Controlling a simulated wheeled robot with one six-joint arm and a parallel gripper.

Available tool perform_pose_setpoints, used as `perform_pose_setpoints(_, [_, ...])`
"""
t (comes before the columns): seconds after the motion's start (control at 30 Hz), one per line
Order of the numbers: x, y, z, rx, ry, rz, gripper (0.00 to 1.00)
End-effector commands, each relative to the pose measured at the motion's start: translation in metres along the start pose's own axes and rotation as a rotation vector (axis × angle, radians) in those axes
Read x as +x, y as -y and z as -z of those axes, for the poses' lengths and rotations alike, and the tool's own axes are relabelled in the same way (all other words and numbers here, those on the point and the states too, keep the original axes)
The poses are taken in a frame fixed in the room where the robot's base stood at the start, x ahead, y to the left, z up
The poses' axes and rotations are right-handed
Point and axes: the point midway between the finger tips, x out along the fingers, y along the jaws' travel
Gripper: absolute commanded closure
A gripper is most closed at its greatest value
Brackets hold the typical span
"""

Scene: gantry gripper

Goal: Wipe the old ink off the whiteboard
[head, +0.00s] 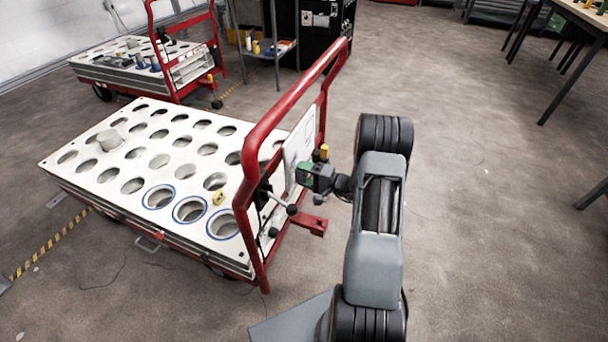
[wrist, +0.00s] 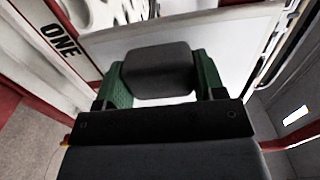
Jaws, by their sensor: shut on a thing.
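The whiteboard (head: 299,145) is a small white panel fixed upright on the red handle frame of the near cart. It also fills the space behind my gripper in the wrist view (wrist: 232,50). My gripper (head: 308,175) has green fingers and is at the lower right part of the board. It is shut on a dark grey block, the eraser (wrist: 158,68), held between the fingers in the wrist view. The eraser's front face is turned to the board; I cannot tell whether it touches. Ink marks are not clear in either view, and the eraser hides part of the board.
The near cart (head: 78,190) has a white top with rows of round holes and a red tubular handle (head: 262,125) close to my gripper. A second similar cart (head: 120,75) stands behind. A table (head: 590,18) is at the far right. The floor between is clear.

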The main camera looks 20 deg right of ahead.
Motion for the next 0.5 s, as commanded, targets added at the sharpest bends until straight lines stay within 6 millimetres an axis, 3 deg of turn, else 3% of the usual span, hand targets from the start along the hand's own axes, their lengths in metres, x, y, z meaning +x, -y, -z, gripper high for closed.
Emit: perform_pose_setpoints(0.5, [0.0063, -0.0001, 0.0000, -0.001, 0.001, 0.000, 0.56])
